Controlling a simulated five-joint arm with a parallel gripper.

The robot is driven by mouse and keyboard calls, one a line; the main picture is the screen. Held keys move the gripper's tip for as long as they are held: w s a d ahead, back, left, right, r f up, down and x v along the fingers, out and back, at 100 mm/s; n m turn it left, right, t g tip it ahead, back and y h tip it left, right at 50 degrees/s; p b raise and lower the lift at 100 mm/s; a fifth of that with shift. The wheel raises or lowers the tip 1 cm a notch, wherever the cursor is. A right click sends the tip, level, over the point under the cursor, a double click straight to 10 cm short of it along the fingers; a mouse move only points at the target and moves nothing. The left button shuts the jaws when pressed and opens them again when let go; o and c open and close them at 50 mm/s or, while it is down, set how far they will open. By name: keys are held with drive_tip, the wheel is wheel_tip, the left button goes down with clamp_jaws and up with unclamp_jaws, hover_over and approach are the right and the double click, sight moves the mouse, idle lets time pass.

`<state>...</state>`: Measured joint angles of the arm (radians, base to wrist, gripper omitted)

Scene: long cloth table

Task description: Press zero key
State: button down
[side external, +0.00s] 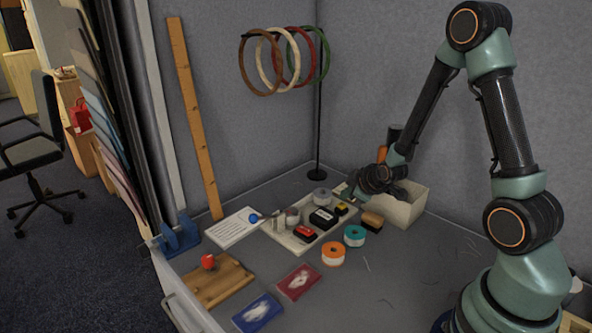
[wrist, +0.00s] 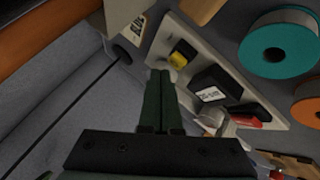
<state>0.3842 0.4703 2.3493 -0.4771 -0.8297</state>
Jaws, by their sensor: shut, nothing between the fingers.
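I cannot make out a zero key or a keypad in either view. My gripper (side external: 347,192) is over the back right end of a pale tray (side external: 283,240) in the side external view. In the wrist view its two dark green fingers (wrist: 160,74) are together and empty. Their tips show beside a yellow and black item (wrist: 182,54) on the tray. A black block with a white label (wrist: 209,92) lies to the right of the fingertips; it also shows in the side external view (side external: 323,218). Whether the fingers touch anything is unclear.
Teal (side external: 355,236) and orange (side external: 333,254) tape rolls stand in front. A stand holds several rings (side external: 262,62).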

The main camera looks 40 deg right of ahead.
sight(344, 210)
drive_tip(key=shift+f, duration=0.2)
idle(0.5)
drive_tip(key=shift+a+f, duration=0.1)
drive_tip(key=shift+f, duration=0.15)
drive_tip(key=shift+f, duration=0.45)
idle(0.7)
drive_tip(key=shift+r, duration=0.85)
drive_tip(key=shift+r, duration=0.1)
wheel_tip(344, 210, up, 5)
drive_tip(key=shift+f, duration=0.1)
idle(0.5)
idle(0.5)
